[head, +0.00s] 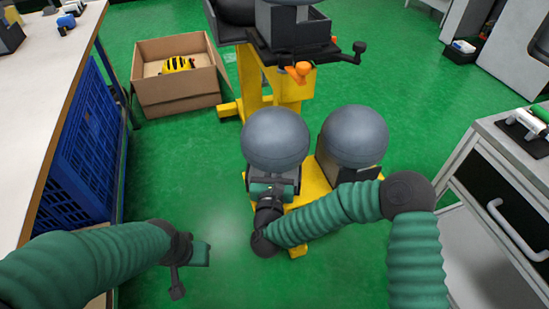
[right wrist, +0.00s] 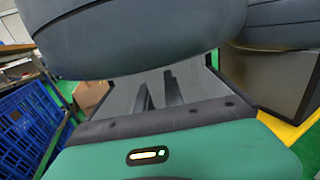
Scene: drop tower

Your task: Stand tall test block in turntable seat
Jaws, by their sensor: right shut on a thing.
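My right gripper (head: 272,181) is at the front of a grey box-like part under the left dark grey sphere (head: 275,138). In the right wrist view its two dark fingers (right wrist: 158,90) lie close together against a pale grey surface, under a large dark rounded body (right wrist: 140,35). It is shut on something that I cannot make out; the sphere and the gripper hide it. I cannot identify the tall test block or the turntable seat for certain. My left gripper (head: 190,270) hangs low above the green floor, away from everything; its fingers are not clear.
The yellow tower (head: 252,85) with an orange part (head: 300,72) rises behind. An open cardboard box (head: 180,98), a workbench (head: 55,75) at left and a drawer cabinet (head: 505,165) at right flank clear floor.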

